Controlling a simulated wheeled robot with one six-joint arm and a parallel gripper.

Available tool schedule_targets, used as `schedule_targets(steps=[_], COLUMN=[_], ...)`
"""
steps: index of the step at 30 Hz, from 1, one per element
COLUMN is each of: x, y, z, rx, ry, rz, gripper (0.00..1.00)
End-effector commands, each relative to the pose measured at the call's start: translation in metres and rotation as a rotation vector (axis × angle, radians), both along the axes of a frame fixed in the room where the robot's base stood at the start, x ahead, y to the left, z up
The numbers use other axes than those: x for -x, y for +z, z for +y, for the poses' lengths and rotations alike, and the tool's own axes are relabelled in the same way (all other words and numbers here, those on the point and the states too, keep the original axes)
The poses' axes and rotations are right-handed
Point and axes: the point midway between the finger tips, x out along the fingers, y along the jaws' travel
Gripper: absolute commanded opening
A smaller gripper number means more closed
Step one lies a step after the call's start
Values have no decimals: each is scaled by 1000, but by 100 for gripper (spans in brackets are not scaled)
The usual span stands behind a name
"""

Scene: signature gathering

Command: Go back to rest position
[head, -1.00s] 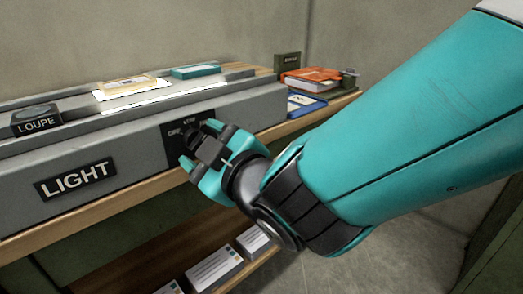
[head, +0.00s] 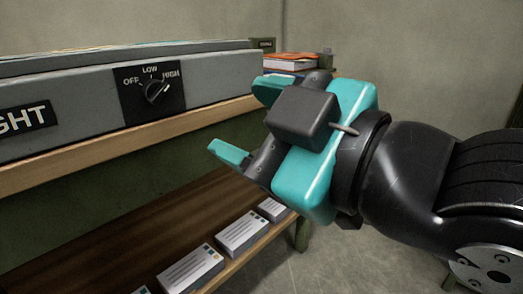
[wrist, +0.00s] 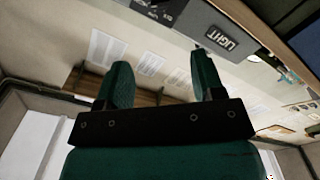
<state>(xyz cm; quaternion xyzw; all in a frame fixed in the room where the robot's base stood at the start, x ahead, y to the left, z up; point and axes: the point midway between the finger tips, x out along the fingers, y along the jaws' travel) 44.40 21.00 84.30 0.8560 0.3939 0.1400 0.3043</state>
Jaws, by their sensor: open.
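My gripper (head: 240,122) is open and empty in the head view, its two teal fingers spread apart and pointing left. It hangs in front of the grey light box, apart from it and to the right of the black switch plate. The rotary knob (head: 157,92) on that plate points up and right, toward the HIGH mark. In the wrist view, the two dark green fingers (wrist: 163,85) stand apart with nothing between them.
The light box (head: 60,102) sits on a wooden-edged table. A lower shelf (head: 110,240) holds several white boxes (head: 241,232). Orange and white books (head: 290,62) lie behind my gripper. Floor shows at the lower right. The LIGHT label (wrist: 221,38) shows in the wrist view.

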Motion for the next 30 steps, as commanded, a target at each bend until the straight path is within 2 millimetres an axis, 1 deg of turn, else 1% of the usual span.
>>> schedule_targets(steps=[4,13,15,17,20,21,23,24,27,30], x=[3,3,0,-8,-26,-31,-35,-34,-22,-6], y=[-1,0,-3,-11,-38,-53,-75,-88,-110,-121], z=[-4,-5,-7,-13,-33,-45,-65,-77,-103,-122], rx=[0,1,8,27,79,104,141,163,208,245], ry=[0,0,-11,-39,-122,-164,-229,-266,-333,-376], rz=[0,2,26,86,289,403,589,711,963,1158], gripper=[62,62,62,62,62,62,62,62,62,62])
